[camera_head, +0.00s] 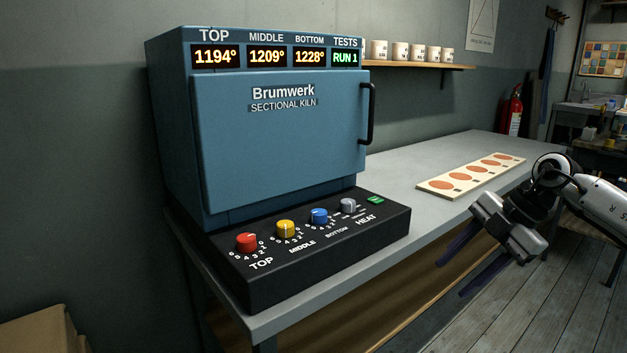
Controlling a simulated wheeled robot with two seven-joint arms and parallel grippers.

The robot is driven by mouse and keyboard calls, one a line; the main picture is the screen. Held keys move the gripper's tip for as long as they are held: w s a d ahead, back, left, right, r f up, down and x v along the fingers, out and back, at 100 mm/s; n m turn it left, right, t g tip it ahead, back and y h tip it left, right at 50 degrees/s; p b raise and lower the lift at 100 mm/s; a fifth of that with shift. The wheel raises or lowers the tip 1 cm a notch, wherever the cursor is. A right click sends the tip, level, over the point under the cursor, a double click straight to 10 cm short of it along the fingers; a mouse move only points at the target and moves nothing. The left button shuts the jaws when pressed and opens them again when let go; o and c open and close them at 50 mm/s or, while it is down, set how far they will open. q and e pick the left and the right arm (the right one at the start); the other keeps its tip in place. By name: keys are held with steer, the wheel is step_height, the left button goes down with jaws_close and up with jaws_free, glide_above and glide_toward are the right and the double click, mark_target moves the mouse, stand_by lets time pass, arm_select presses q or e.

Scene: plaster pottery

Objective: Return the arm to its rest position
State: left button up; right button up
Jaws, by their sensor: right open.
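My right gripper (465,268) is at the right, in front of the table's front edge. Its two dark fingers point down and left, apart, with nothing between them. It is clear of the kiln's control panel (325,250). My right arm (600,196) comes in from the right edge. My left gripper is not in view. The blue kiln (285,145) stands on the table with its door shut. Its displays read TOP 1194°, MIDDLE 1209°, BOTTOM 1228° and TESTS RUN 1.
The grey table (420,170) carries a pale board with several orange discs (470,176). The panel has red (247,242), yellow (286,229), blue (319,216) and grey (348,205) knobs and a green button (375,200). A wall shelf (420,66) holds several cups. Open floor (490,325) lies below my gripper.

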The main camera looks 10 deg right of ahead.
steer(key=s+a+f+t+y, duration=0.25)
steer(key=a+f+y, duration=0.2)
steer(key=a, duration=0.35)
steer(key=s+a+f+t+y, duration=0.1)
steer(key=a+f+t+y, duration=0.2)
steer(key=a+f, duration=0.35)
steer(key=s+d+f+m+g+h, duration=0.1)
steer(key=s+d+f+m+h, duration=0.5)
steer(key=s+f, duration=0.6)
steer(key=s+d+f+m+h, duration=0.55)
steer(key=s+f, duration=0.45)
steer(key=s, duration=0.4)
steer(key=a+m+t+y, duration=0.15)
steer(key=a+m, duration=0.65)
steer(key=a, duration=0.8)
step_height(320, 180, up, 7)
steer(key=p, duration=0.9)
steer(key=shift+w+a+r, duration=0.15)
steer(key=shift+w+a, duration=0.1)
steer(key=shift+w, duration=0.1)
